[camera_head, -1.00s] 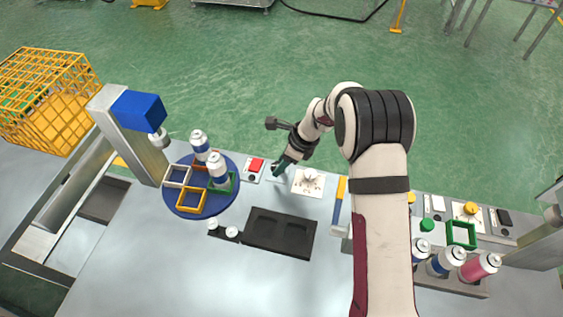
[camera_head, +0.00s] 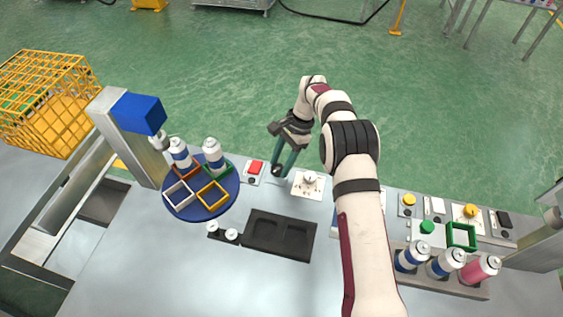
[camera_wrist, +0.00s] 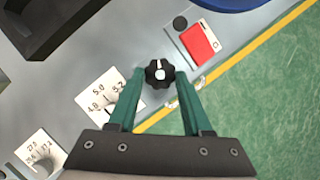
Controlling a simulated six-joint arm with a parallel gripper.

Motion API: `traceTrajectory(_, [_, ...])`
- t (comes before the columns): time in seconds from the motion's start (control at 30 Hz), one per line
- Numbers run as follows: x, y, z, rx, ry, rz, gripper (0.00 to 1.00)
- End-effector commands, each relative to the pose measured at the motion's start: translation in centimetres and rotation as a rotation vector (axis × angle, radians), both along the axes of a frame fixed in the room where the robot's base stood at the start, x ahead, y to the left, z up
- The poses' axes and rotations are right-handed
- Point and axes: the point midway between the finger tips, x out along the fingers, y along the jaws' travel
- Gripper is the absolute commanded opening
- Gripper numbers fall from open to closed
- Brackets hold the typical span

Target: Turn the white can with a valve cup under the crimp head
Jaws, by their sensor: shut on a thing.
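The dark blue turntable (camera_head: 200,214) carries four coloured square holders. A white and blue can (camera_head: 180,154) stands in the orange-red holder, close to the crimp head (camera_head: 158,140); whether it is exactly under the head I cannot tell. The valve cups are too small to make out. In the wrist view my gripper (camera_wrist: 158,78) is shut on a black knob (camera_wrist: 160,72), its green fingers on either side. In the head view my gripper (camera_head: 282,168) is right of the turntable.
A red button (camera_head: 255,168) lies between turntable and knob. A dial panel (camera_head: 308,184) is just right of the knob. A black tray (camera_head: 279,235) lies in front. Several cans stand in a rack at right. My arm hides part of the bench.

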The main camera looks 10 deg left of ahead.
Motion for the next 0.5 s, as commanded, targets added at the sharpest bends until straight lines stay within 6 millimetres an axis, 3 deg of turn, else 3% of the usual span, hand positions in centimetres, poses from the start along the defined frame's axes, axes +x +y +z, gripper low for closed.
traceTrajectory(0.5, [0.14,0.4,-0.04,0.001,0.002,0.367,0.0])
